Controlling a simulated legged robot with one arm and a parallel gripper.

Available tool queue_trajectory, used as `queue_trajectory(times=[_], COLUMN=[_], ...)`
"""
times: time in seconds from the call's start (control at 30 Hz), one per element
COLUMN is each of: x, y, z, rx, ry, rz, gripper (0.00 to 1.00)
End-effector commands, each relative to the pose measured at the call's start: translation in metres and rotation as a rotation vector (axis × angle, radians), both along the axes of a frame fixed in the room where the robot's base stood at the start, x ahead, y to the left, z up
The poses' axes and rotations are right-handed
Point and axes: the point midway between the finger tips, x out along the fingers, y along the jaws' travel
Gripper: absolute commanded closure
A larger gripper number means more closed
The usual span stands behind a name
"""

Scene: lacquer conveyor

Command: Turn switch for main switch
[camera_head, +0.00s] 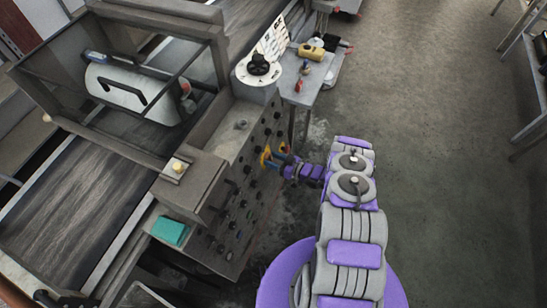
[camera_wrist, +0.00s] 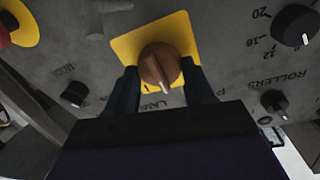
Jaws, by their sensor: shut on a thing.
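The main switch (camera_wrist: 159,66) is a brown-orange round knob with a pale pointer, on a yellow plate (camera_wrist: 130,42) in the wrist view. My gripper (camera_wrist: 163,82) has its two dark fingers on either side of the knob and is shut on it. The knob's pointer faces down in the picture, towards my gripper. In the head view my gripper (camera_head: 277,158) reaches the front panel (camera_head: 249,165) of the machine, with a bit of the yellow plate (camera_head: 266,156) showing beside it. The knob itself is hidden there.
Black dials (camera_wrist: 296,26), a smaller knob (camera_wrist: 274,103) marked near ROLLERS and another knob (camera_wrist: 74,94) surround the switch. A red button on yellow (camera_wrist: 8,30) sits at upper left. A small table (camera_head: 303,78) stands behind. The floor (camera_head: 440,150) at right is clear.

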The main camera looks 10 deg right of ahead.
Motion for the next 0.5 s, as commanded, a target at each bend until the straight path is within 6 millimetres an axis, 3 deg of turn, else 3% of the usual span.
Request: queue_trajectory(times=[0.5], x=[-0.0011], y=[-0.0013], z=[-0.0053], rx=[-0.278], ry=[-0.374], rz=[0.083], gripper=[0.78])
